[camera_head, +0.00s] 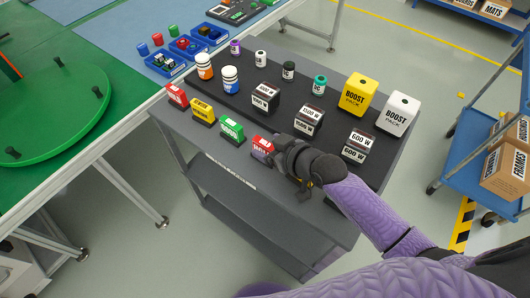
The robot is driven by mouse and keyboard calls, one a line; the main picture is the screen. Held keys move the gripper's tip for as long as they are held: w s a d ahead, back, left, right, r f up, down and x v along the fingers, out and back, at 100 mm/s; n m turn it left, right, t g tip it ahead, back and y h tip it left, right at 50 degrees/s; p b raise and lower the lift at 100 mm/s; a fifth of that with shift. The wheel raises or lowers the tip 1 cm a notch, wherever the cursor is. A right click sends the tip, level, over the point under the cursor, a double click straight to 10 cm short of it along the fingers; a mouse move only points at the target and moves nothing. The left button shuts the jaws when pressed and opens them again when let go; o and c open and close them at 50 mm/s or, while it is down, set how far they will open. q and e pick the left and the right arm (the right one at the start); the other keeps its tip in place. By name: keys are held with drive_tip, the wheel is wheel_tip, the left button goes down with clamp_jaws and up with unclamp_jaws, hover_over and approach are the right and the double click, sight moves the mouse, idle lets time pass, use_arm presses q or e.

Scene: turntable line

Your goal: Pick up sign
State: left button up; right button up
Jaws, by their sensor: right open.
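Several small block-like signs stand in a row along the front left edge of a dark grey cart top. They are a red sign (177,95) at the far left, a yellow sign (203,111), a green sign (232,129) and a second red sign (262,147). My right gripper (281,164) is open, close beside this second red sign at its right. The dark wrist hides part of the gripper and the cart top behind it. I cannot tell whether the fingers touch the sign. My left gripper is not in view.
The cart (290,222) also bears orange and blue bottles, small jars, several labelled black-and-white blocks, and yellow (358,94) and white (397,113) boost packs. A green turntable (50,110) is at left, blue bins (165,63) behind. A blue trolley (470,150) with cartons stands at right.

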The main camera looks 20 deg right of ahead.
clamp_jaws()
idle(0.3)
